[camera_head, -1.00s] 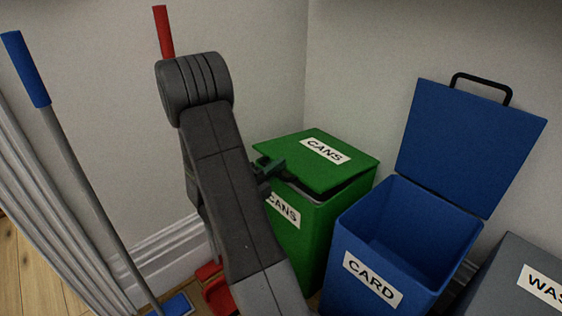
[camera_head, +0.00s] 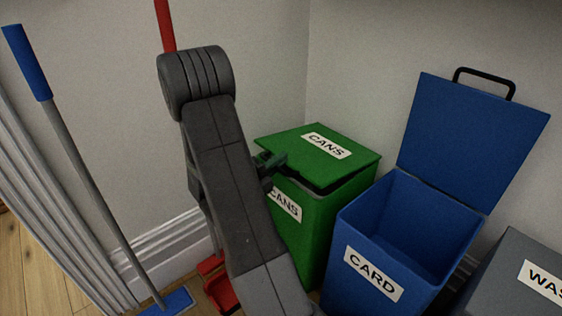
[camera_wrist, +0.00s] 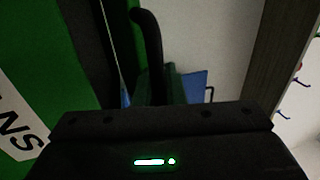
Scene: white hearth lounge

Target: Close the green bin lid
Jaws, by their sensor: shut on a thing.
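The green bin (camera_head: 301,238) stands by the wall, with "CANS" labels on its front and lid. Its green lid (camera_head: 299,145) lies nearly flat over the bin, with a narrow dark gap under its front and right edges. My gripper (camera_head: 268,163) is at the lid's front left edge, partly hidden by my arm. In the wrist view a black curved handle (camera_wrist: 149,45) runs down to my gripper (camera_wrist: 168,85), which is shut on it. The grip itself is mostly hidden. The green bin also fills the left of the wrist view (camera_wrist: 38,45).
A blue "CARD" bin (camera_head: 392,245) with its lid (camera_head: 472,140) raised stands close on the right. A grey bin (camera_head: 520,275) is beyond it. A blue-handled mop (camera_head: 88,175) leans at left, and a red dustpan (camera_head: 219,292) lies beside my arm.

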